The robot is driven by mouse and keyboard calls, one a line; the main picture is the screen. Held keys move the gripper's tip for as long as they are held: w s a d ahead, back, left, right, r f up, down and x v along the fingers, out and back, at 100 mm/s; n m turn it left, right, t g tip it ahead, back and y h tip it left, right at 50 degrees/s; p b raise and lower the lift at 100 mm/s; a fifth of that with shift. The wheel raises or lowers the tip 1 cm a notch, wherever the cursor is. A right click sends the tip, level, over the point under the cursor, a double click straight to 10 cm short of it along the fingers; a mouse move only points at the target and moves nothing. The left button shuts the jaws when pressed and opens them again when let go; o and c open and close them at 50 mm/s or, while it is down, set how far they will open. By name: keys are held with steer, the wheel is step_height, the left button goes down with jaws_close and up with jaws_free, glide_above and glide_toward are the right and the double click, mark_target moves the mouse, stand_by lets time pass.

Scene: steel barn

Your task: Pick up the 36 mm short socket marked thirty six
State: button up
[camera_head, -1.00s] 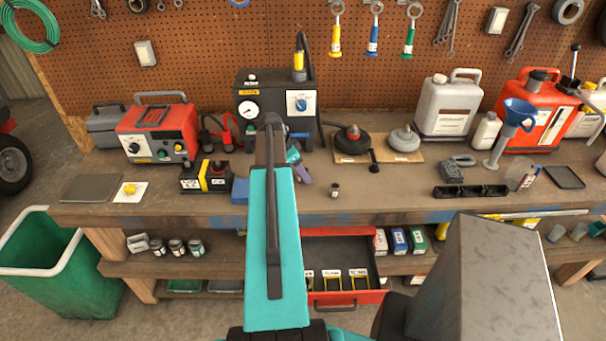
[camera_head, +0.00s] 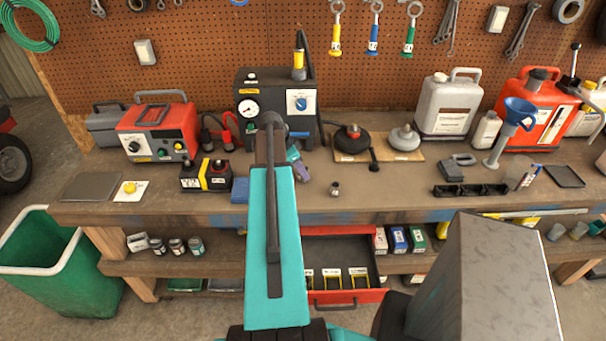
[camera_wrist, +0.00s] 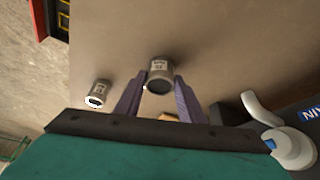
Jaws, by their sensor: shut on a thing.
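My gripper (camera_wrist: 160,77) shows in the wrist view as two purple fingers, shut on a grey metal socket (camera_wrist: 159,66). The socket has a pale label on its side, too small to read surely. I cannot tell whether it touches the bench. A second, smaller-looking socket (camera_wrist: 98,93) with a pale label lies apart, left of the fingers. In the head view my gripper (camera_head: 299,167) is partly hidden by my teal arm, and the held socket cannot be made out. One small socket (camera_head: 335,188) stands on the bench to its right.
The wooden workbench (camera_head: 400,200) has free room right of my gripper. A black battery-like box (camera_head: 193,178) and a blue block (camera_head: 240,190) are to the left. Behind are a gauge box (camera_head: 262,95) and round weights (camera_head: 404,138). A red drawer (camera_head: 348,298) stands open below.

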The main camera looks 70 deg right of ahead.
steer(key=shift+r, duration=0.15)
steer(key=shift+r+b, duration=1)
steer(key=shift+r, duration=0.35)
steer(key=shift+a+r, duration=0.2)
steer(key=w+a+b, duration=0.2)
steer(key=a, duration=0.5)
steer(key=w+a+r+b, duration=0.1)
steer(key=w+a+b, duration=0.1)
steer(key=a, duration=0.6)
steer(key=shift+r+b, duration=0.3)
steer(key=shift+b, duration=0.35)
